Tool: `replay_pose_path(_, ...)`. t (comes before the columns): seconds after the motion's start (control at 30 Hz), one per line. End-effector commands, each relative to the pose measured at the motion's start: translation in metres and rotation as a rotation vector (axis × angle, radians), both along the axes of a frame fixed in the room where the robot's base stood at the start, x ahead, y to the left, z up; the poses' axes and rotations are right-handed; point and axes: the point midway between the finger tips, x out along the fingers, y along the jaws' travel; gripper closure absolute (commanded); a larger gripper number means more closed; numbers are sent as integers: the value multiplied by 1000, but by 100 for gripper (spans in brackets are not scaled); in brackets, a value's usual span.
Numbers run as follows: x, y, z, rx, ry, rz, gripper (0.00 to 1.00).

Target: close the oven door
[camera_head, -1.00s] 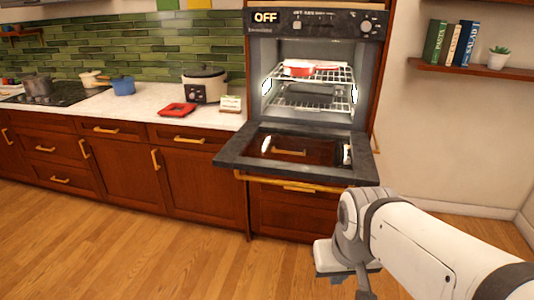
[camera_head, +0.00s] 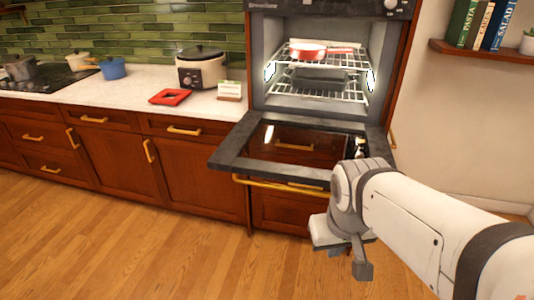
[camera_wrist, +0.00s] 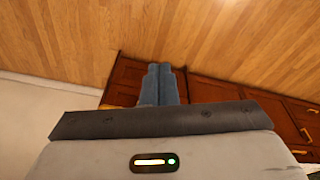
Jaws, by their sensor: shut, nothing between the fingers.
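The oven (camera_head: 322,35) is set in a tall wood cabinet. Its door (camera_head: 290,143) is open, folded down flat and sticking out, with a gold bar handle (camera_head: 262,183) along its front edge. My arm's wrist is in front of the door's right part and hides its front right corner in the head view. My gripper's blue-grey fingers (camera_wrist: 158,84) are together and empty in the wrist view, over the floor and cabinet fronts. I cannot see the fingers touching the door.
A red dish (camera_head: 307,51) sits on the upper oven rack. The counter (camera_head: 120,100) to the left holds a slow cooker (camera_head: 200,70), a red tray (camera_head: 170,97) and pots. A book shelf (camera_head: 500,53) is on the right wall. The wood floor (camera_head: 130,240) in front is clear.

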Motion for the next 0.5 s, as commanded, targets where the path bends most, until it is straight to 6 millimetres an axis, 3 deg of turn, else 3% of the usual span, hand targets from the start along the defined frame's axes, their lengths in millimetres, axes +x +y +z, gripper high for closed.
replay_pose_path(0.27,11,-47,-94,-460,188,452,100)
replay_pose_path(0.4,40,-69,-125,-790,293,744,100)
replay_pose_path(0.5,70,-72,-139,-1035,356,942,100)
